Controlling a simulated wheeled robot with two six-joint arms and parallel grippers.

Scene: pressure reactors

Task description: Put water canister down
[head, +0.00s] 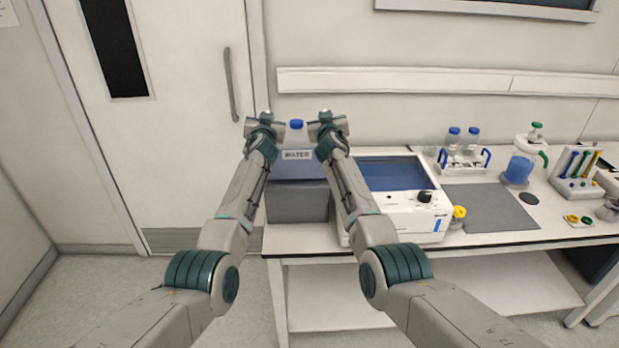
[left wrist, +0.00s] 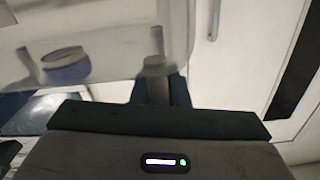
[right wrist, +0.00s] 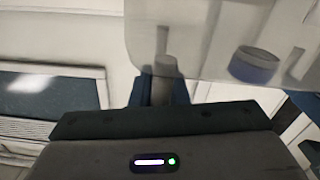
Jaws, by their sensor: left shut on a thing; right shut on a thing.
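The water canister (head: 297,160) is pale and translucent, with a blue cap and a "WATER" label, and looks upright in the head view. My left gripper (head: 268,128) is shut on its left side, and my right gripper (head: 325,128) is shut on its right side. The canister also fills the top of the left wrist view (left wrist: 110,35) and the right wrist view (right wrist: 200,40), with its blue cap showing. A grey box (head: 298,205) is directly below the canister in the head view. I cannot tell whether they touch.
The grey box is at the left end of the bench (head: 290,238). A white device (head: 400,210) with a dark blue panel and a knob stands right beside it. A bottle rack (head: 462,160), a blue-filled vessel (head: 519,168) and a grey mat (head: 488,208) are farther right.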

